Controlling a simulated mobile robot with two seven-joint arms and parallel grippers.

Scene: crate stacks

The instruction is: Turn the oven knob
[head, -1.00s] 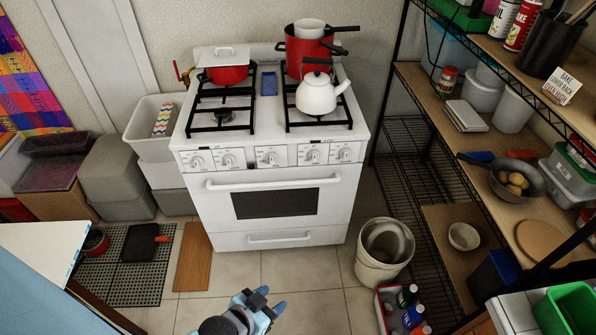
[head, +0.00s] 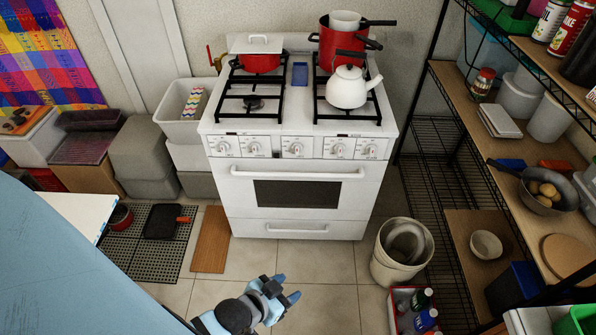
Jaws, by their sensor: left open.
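The white oven (head: 295,205) stands against the back wall in the head view, its door shut. A row of several white knobs runs along its front panel; one is the middle knob (head: 296,148), others are the far left knob (head: 223,147) and the far right knob (head: 370,150). My left gripper (head: 284,290) is open and empty, low in the view, over the tiled floor in front of the oven. It is well apart from the knobs. My right gripper does not show.
A white kettle (head: 347,88), a red pot (head: 260,59) and a taller red pot (head: 328,48) are on the stove. A bin (head: 398,265) stands at the oven's right, near a wire shelf (head: 425,160). A wooden board (head: 211,240) lies left. The tiles before the oven are clear.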

